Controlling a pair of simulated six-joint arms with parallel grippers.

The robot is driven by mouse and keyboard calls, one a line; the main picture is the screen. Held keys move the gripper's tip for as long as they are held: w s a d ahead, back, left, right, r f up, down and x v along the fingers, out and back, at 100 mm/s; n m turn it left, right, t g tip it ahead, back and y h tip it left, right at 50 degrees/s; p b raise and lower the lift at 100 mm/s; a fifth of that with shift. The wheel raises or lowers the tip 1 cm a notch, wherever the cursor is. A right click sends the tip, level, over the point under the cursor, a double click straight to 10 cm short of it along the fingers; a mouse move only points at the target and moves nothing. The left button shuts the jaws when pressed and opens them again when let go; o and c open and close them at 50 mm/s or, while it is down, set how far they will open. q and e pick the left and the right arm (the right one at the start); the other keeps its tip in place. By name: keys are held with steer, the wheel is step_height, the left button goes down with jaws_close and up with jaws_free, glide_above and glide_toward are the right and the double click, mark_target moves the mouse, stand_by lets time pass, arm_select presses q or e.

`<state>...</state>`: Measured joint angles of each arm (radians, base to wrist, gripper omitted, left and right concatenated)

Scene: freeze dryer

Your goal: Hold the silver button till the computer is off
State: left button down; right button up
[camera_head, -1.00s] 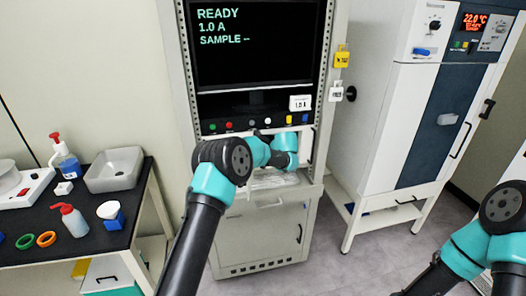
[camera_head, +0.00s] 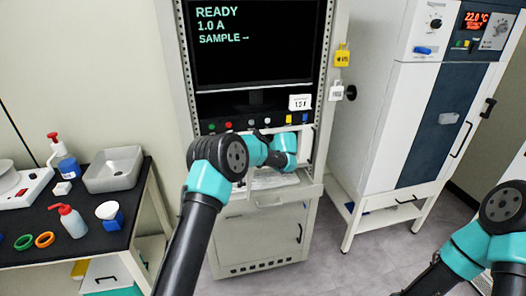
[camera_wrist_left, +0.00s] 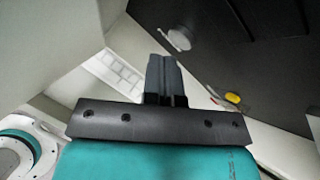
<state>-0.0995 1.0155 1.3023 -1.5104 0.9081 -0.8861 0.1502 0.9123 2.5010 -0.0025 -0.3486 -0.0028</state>
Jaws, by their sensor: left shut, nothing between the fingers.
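The computer's black monitor (camera_head: 250,65) is lit and reads "READY 1.0 A SAMPLE --". On the dark panel below it is a row of small buttons, with the silver button (camera_head: 267,121) between a black one and a yellow one. My left arm reaches up to the cabinet just below this row; its fingertips are hidden in the head view. In the left wrist view my left gripper (camera_wrist_left: 163,75) is shut and empty. A round pale grey button-like disc (camera_wrist_left: 180,39) lies beyond its tips, with a visible gap in the picture; I cannot tell the depth. My right gripper is out of view.
A keyboard (camera_wrist_left: 117,72) lies beside the fingers in the wrist view. A yellow button (camera_head: 289,119) is close to the silver one. A black-topped bench (camera_head: 100,240) with bottles and a basin (camera_head: 113,170) is at left; a white freezer-like cabinet (camera_head: 375,140) stands at right.

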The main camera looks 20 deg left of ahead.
arm_select(q)
steer(key=s, duration=0.1)
steer(key=s+d, duration=0.1)
steer(key=s, duration=0.1)
steer(key=shift+s+d, duration=0.2)
steer(key=shift+d, duration=0.05)
steer(key=shift+d, duration=0.15)
